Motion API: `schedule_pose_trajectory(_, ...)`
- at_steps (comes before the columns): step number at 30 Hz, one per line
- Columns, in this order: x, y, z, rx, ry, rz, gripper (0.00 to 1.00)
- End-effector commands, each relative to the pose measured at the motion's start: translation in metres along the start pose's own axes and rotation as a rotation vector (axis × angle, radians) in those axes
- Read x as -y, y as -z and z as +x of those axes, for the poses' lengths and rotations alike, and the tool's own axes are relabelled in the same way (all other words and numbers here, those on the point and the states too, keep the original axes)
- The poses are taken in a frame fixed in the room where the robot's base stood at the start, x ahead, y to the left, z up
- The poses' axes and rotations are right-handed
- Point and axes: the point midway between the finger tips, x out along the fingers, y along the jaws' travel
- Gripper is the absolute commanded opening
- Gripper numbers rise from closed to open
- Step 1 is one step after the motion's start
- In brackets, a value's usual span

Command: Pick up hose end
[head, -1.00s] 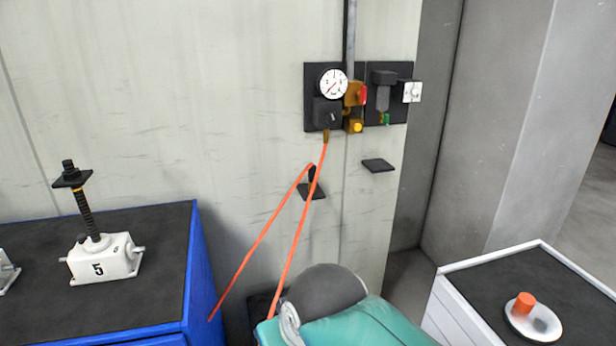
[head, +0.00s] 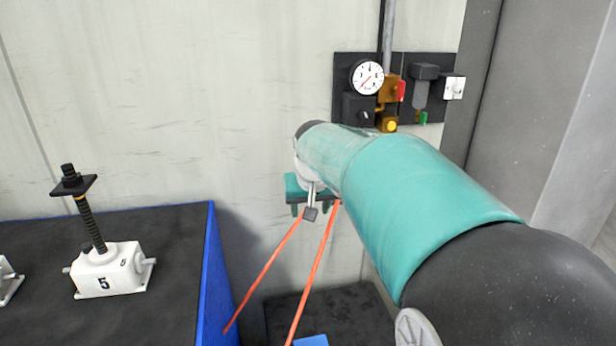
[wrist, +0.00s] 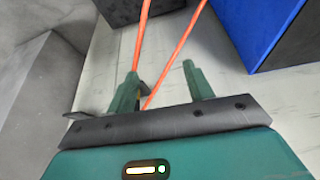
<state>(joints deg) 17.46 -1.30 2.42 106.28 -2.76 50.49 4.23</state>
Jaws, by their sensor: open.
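The orange hose (head: 315,262) hangs in two strands in front of the wall. Their tops disappear behind my gripper and arm, so the hose end cannot be made out in the head view. My gripper (head: 310,207) is at the wall, below the gauge panel. In the wrist view, my gripper (wrist: 160,72) is open. One hose strand (wrist: 172,68) crosses the space between the fingers; the other (wrist: 143,30) runs to the left finger. Whether it touches that finger cannot be told. A small dark bracket (wrist: 146,88) shows beside the left finger, partly hidden.
The gauge panel (head: 345,65) with valves is on the wall above my arm. A blue cabinet (head: 215,280) with a dark top stands left, carrying a white screw jack (head: 108,272) marked 5. A grey pillar (head: 545,110) stands at right.

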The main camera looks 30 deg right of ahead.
Motion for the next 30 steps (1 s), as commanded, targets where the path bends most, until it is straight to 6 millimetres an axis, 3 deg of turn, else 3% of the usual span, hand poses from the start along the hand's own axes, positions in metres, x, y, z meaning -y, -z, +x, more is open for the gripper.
schedule_pose_trajectory(9,-0.059,0.065,0.072,0.027,-0.041,0.111,0.52)
schedule_pose_trajectory(15,-0.094,0.090,0.113,0.037,-0.058,0.167,0.52)
schedule_pose_trajectory(23,-0.109,0.107,0.133,0.039,-0.064,0.190,0.52)
schedule_pose_trajectory(30,-0.116,0.139,0.148,0.039,-0.064,0.189,0.52)
